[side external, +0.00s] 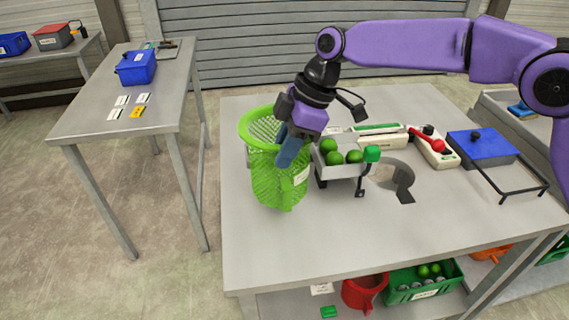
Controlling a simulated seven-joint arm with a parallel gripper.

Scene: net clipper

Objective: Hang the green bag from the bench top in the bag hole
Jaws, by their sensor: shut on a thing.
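The green bag (268,185) is a bright green mesh net with a wide round rim, standing upright over the left part of the bench top (330,240). My gripper (287,158) points down at the bag's right side, with its blue fingers shut on the bag near the rim. The fingertips are partly hidden against the mesh. I cannot tell whether the bag's bottom touches the bench. A round opening with a dark curved edge (404,184) lies in the bench top to the right, and it looks like the bag hole.
A grey tray of green balls (341,158) on a dark stand is close to the right of my gripper. Behind it lie a white device with a red handle (434,146) and a blue-lidded box (482,147). The front of the bench top is clear. Bins (425,281) sit below.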

